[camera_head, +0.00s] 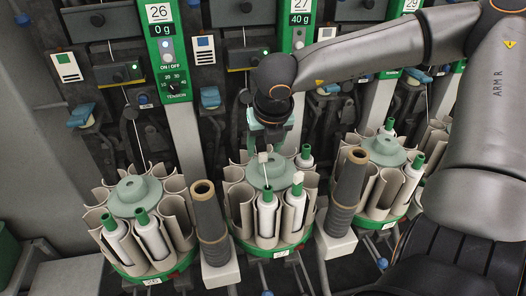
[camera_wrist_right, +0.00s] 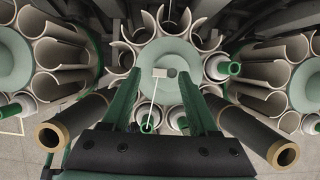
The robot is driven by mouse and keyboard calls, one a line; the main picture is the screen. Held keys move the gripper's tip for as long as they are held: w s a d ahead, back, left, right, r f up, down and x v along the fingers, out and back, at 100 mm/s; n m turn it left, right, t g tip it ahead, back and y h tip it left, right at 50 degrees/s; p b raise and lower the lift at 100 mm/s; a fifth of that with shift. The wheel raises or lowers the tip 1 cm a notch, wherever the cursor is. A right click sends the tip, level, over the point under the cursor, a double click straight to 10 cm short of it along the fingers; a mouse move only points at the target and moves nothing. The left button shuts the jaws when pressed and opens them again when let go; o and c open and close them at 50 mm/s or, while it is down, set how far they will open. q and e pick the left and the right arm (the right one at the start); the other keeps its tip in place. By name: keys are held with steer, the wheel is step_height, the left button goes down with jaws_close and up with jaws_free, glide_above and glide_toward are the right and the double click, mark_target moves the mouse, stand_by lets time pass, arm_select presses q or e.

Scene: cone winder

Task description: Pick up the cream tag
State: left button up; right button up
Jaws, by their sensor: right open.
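The cream tag (camera_head: 263,157) is a small pale block at the end of a white thread above the round carousel under panel 27. In the right wrist view the tag (camera_wrist_right: 159,72) appears between the fingertips, in front of the grey-green carousel centre, and its thread runs down toward a green-tipped bobbin (camera_wrist_right: 148,127). My right gripper (camera_head: 268,146) is above the carousel, pointing down. Its two green fingers (camera_wrist_right: 160,88) are apart with visible space on both sides of the tag. I cannot tell the tag's exact depth between them. My left gripper is out of view.
Carousels with cream pockets and white bobbins stand left (camera_head: 127,197) and right (camera_head: 386,150). Brown tubes (camera_head: 209,222) and (camera_head: 348,180) rise on both sides of the middle carousel. Numbered panels (camera_head: 160,30) stand behind.

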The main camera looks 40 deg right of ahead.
mark_target(263, 157)
steer(key=shift+x, duration=1.15)
steer(key=shift+c, duration=0.2)
steer(key=c, duration=0.9)
